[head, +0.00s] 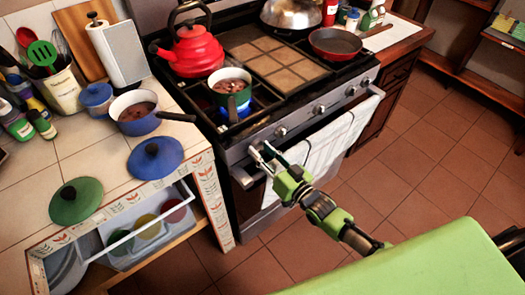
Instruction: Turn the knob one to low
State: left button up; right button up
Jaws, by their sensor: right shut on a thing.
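The stove (300,80) has a row of knobs along its front panel. My right gripper (262,151) is at the left end of that panel, shut on the leftmost knob, which its fingers mostly hide. Other knobs (281,131) show to its right, clear of the gripper. A green pot (231,88) with brown food stands on the front left burner, and a blue flame (234,107) burns under it. The held knob's exact setting cannot be read. My left gripper is not in view.
A white towel (318,152) hangs on the oven handle beside my right gripper. A red kettle (190,50) and a pan (335,42) stand on the stove. A blue pot (137,117) and lids (155,157) are on the left counter. Tiled floor (430,170) lies open at right.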

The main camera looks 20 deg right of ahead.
jog(key=n, duration=0.6)
jog(key=shift+n, duration=0.3)
jog(key=n, duration=0.5)
jog(key=shift+n, duration=0.3)
jog(key=o, duration=1.1)
jog(key=v, duration=1.2)
